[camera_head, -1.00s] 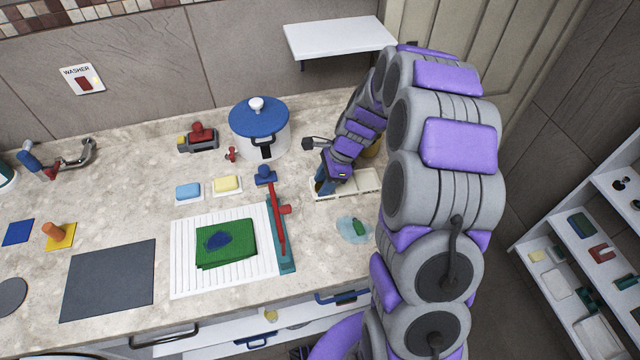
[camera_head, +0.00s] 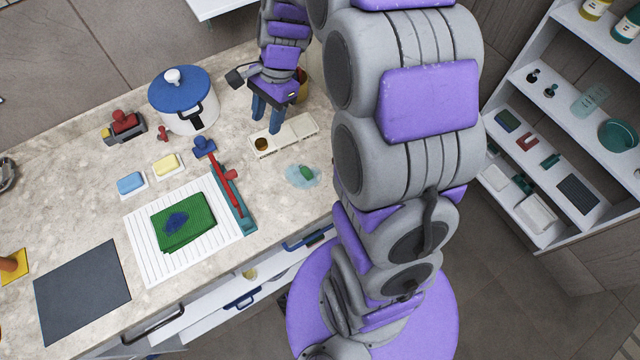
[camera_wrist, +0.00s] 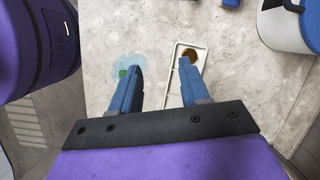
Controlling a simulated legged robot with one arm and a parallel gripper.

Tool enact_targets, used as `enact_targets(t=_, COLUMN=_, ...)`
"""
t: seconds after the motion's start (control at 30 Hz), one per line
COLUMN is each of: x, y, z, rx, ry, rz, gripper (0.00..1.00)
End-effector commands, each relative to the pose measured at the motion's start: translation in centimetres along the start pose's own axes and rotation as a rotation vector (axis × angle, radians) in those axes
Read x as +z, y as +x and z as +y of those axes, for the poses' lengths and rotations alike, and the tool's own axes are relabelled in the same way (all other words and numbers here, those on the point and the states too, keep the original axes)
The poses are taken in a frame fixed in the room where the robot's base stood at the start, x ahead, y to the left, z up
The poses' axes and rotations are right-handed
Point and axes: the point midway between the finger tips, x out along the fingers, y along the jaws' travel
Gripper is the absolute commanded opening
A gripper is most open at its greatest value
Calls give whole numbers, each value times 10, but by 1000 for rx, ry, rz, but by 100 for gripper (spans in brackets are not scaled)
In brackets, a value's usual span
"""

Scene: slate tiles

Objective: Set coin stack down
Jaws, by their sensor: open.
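The coin stack (camera_head: 262,144) is a small brown-gold round thing in the left end compartment of a cream tray (camera_head: 301,124) on the counter. In the wrist view the coin stack (camera_wrist: 190,54) lies in the compartment at the far end of the tray (camera_wrist: 204,47). My gripper (camera_head: 266,122) is above the tray with its two blue fingers apart and nothing between them. In the wrist view my gripper (camera_wrist: 159,68) is also open, and the coin stack shows just beyond the right fingertip.
A light blue puddle-like patch with a green object (camera_head: 306,174) lies in front of the tray. A white pot with a blue lid (camera_head: 180,90) stands to the left. A red-and-teal squeegee-like tool (camera_head: 228,188) lies between the tray and a ribbed white mat (camera_head: 146,263).

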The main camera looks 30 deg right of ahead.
Motion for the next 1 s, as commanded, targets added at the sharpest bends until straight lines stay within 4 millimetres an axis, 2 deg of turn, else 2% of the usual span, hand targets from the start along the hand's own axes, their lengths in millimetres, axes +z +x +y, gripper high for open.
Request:
enact_targets(t=0.03, x=17, y=-7, z=15, rx=18, ry=-88, rz=13, gripper=46)
enact_targets(t=0.1, x=34, y=-14, z=36, rx=45, ry=-212, rz=31, gripper=46)
enact_targets(t=0.3, x=74, y=-27, z=100, rx=132, ry=-549, rz=71, gripper=46)
enact_targets(t=0.43, x=92, y=-33, z=145, rx=194, ry=-761, rz=91, gripper=46)
enact_targets(t=0.6, x=106, y=-36, z=202, rx=278, ry=-1009, rz=106, gripper=46)
enact_targets(t=0.8, x=111, y=-34, z=243, rx=343, ry=-1191, rz=108, gripper=46)
enact_targets(t=1.0, x=111, y=-34, z=254, rx=362, ry=-1240, rz=108, gripper=46)
